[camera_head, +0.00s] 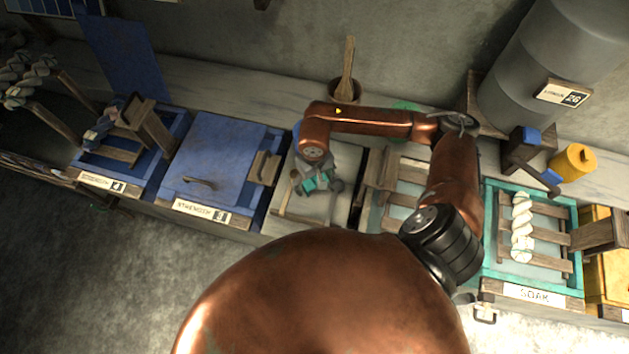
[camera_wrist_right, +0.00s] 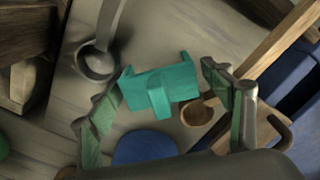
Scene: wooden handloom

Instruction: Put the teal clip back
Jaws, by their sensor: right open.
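The teal clip (camera_wrist_right: 158,88) lies on a pale worktop in the right wrist view, with a flat bar and a stub towards the camera. It also shows small in the head view (camera_head: 317,182), partly hidden by my gripper. My right gripper (camera_wrist_right: 166,85) is open, with one green-padded finger on each side of the clip. A gap shows between the clip and the right-hand finger; whether the left-hand finger touches it I cannot tell. In the head view my right gripper (camera_head: 319,184) is low over the worktop. My left gripper is not in view.
A metal ladle (camera_wrist_right: 98,60), a wooden spoon (camera_wrist_right: 198,112) and a blue round thing (camera_wrist_right: 145,149) lie close around the clip. A pot (camera_head: 345,92) stands behind.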

